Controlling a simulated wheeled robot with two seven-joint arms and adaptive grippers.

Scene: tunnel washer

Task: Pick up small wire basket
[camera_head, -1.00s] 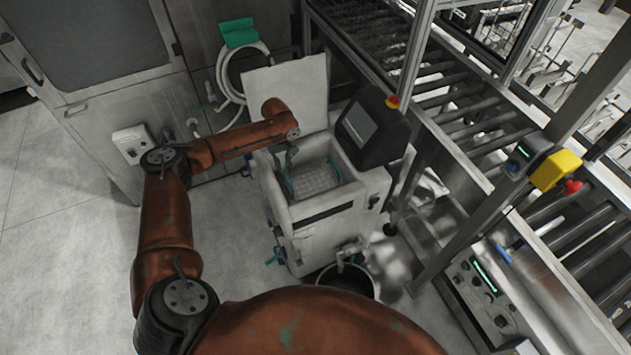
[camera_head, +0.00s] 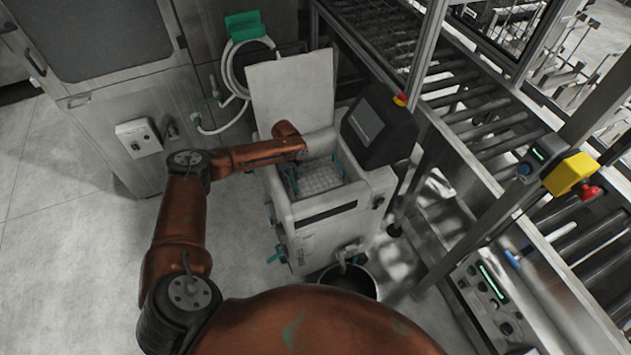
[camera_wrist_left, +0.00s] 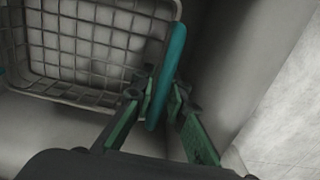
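The small wire basket (camera_head: 318,178) sits inside the open tank of a white machine. It is a grey mesh with teal handles at its sides. In the left wrist view the basket (camera_wrist_left: 92,45) fills the upper left, and one teal handle (camera_wrist_left: 174,55) runs down between the fingers. My left gripper (camera_wrist_left: 163,95) is open around this handle, with a finger on each side and little clearance. In the head view my left gripper (camera_head: 294,178) reaches down at the tank's left side, small and partly hidden by my wrist. My right gripper is not in view.
The white machine (camera_head: 325,235) has a raised lid (camera_head: 292,92) behind the tank and a dark display box (camera_head: 378,128) at its right. A black bucket (camera_head: 350,280) stands in front. A roller conveyor (camera_head: 470,105) runs on the right. Clear floor (camera_head: 60,200) lies at left.

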